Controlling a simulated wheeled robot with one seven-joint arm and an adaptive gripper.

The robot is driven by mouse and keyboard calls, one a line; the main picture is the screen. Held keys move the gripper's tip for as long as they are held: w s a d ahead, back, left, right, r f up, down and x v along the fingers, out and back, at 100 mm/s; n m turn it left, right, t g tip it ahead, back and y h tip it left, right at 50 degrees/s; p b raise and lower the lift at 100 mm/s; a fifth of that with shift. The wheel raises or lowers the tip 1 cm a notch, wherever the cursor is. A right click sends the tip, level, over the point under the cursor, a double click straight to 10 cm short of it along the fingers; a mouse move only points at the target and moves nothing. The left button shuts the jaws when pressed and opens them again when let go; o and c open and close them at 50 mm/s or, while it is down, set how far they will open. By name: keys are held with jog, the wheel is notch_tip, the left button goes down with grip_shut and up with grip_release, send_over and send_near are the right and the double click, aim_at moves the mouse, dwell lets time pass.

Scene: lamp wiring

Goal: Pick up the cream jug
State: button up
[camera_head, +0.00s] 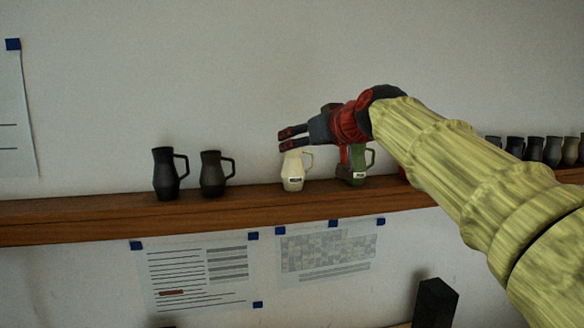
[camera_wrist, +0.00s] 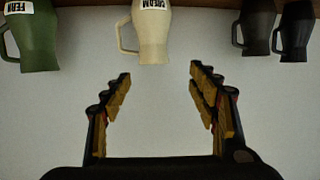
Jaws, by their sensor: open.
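A green jug (camera_head: 354,168) stands just right of the cream one, partly hidden by my arm. Two dark jugs (camera_head: 166,174) (camera_head: 213,175) stand further left. Several dark jugs (camera_head: 553,150) line the right end of the shelf (camera_head: 90,215). Papers hang below. The shelf's left end is clear.

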aim_at(298, 167)
jog(key=x, duration=0.2)
jog(key=p+x, duration=0.1)
jog(key=x, duration=0.1)
jog(key=d+x, duration=0.1)
jog(key=x, duration=0.2)
jog(key=shift+w+f, duration=0.25)
jog(key=shift+f, duration=0.15)
jog(key=shift+w+a+f+p, duration=0.15)
jog(key=shift+w+a+p, duration=0.05)
jog(key=shift+w+p, duration=0.15)
jog(key=shift+s, duration=0.1)
jog(key=shift+d, duration=0.1)
jog(key=shift+c, duration=0.4)
jog(key=shift+c, duration=0.7)
jog(key=c, duration=1.2)
grip_shut()
